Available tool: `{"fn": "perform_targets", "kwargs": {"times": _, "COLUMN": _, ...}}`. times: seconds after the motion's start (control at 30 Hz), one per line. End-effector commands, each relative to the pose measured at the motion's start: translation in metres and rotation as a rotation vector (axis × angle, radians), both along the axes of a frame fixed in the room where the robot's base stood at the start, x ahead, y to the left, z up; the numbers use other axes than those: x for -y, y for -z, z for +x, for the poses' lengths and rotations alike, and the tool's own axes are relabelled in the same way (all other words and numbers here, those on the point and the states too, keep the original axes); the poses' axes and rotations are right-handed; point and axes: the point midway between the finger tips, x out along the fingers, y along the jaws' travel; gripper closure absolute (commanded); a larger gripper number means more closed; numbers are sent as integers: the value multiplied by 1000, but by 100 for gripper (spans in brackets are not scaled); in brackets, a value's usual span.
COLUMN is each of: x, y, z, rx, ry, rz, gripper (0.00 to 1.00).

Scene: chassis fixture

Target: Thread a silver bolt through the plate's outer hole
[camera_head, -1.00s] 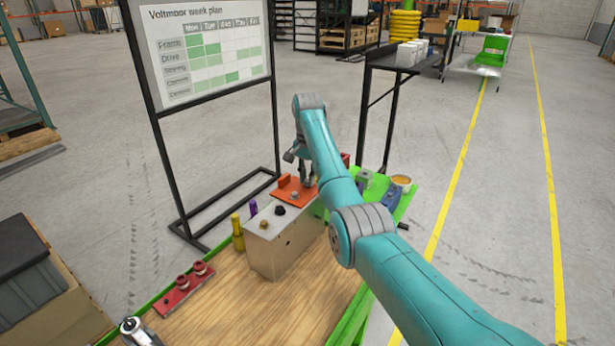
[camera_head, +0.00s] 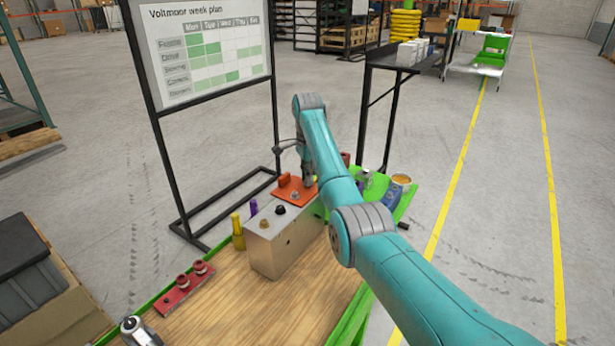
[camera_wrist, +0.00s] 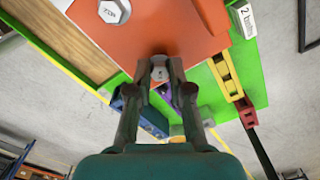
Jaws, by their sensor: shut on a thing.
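The orange plate (camera_head: 308,192) lies on the far end of the grey block (camera_head: 290,243); in the wrist view the plate (camera_wrist: 150,28) fills the top middle. One silver bolt head (camera_wrist: 112,10) sits on the plate, and shows in the head view too (camera_head: 295,195). My gripper (camera_wrist: 160,66) is shut on another silver bolt (camera_wrist: 160,74), at the plate's near edge in the wrist view. In the head view my gripper (camera_head: 308,178) is over the plate's right side, partly hidden by my arm. The outer hole and the bolt's shank are hidden.
Two dark bolts (camera_head: 272,217) stand on the grey block. Yellow (camera_head: 237,230) and purple (camera_head: 253,207) pieces stand beside it. A red holder (camera_head: 183,288) lies on the wooden top. A blue bin (camera_head: 391,195) and orange-rimmed tub (camera_head: 402,181) are on the green right side.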

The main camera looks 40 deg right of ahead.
Motion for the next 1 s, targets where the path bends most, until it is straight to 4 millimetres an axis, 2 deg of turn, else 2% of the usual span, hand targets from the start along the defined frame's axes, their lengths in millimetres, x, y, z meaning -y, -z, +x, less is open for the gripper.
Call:
{"fn": "perform_targets", "kwargs": {"times": 0.03, "x": -1, "y": 8, "z": -3, "rx": -14, "ry": 54, "rz": 5, "gripper": 100}}
{"fn": "perform_targets", "kwargs": {"times": 0.8, "x": 0, "y": 11, "z": -2, "rx": -16, "ry": 922, "rz": 0, "gripper": 100}}
{"fn": "perform_targets", "kwargs": {"times": 1.0, "x": 0, "y": 11, "z": -2, "rx": -15, "ry": 1098, "rz": -1, "gripper": 100}}
